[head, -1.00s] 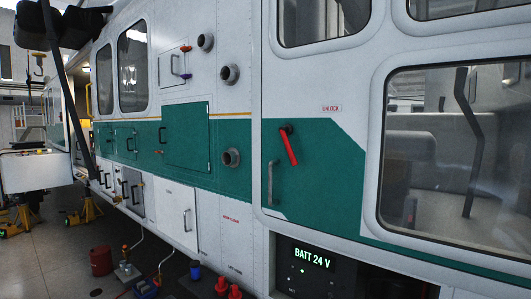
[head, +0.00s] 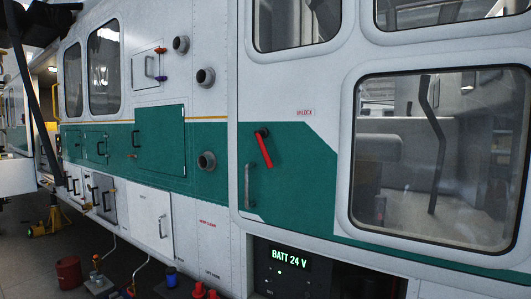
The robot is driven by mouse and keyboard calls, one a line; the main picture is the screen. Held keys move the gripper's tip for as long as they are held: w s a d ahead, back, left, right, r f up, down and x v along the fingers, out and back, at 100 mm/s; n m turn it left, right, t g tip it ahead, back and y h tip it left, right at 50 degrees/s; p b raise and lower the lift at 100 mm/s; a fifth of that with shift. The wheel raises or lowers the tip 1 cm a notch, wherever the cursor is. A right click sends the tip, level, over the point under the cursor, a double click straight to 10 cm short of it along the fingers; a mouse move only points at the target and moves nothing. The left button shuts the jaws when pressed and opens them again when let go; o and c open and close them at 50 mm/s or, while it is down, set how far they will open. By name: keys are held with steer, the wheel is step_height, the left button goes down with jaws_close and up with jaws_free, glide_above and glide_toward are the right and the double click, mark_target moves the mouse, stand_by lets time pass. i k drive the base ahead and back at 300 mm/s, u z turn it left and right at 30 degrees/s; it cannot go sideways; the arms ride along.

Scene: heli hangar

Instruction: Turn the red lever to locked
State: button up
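The red lever (head: 264,149) is on the green and white door of the helicopter, in the middle of the head view. Its dark pivot (head: 261,132) is at the top, and the handle hangs down, tilted slightly to the lower right. A small label (head: 304,113) with red letters, which seems to read UNLOCK, is above and to the right of it. I see no label for locked. My gripper is not in view.
A grey door handle (head: 249,186) is below left of the lever. A panel reading BATT 24 V (head: 290,259) is below the door. A red can (head: 68,271) and several small items stand on the floor at lower left. Round ports (head: 207,161) stick out from the side.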

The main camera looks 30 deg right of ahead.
mark_target(263, 133)
steer(key=z, duration=0.1)
steer(key=k, duration=0.35)
steer(key=u, duration=0.8)
steer(key=i, duration=1.35)
steer(key=z, duration=0.65)
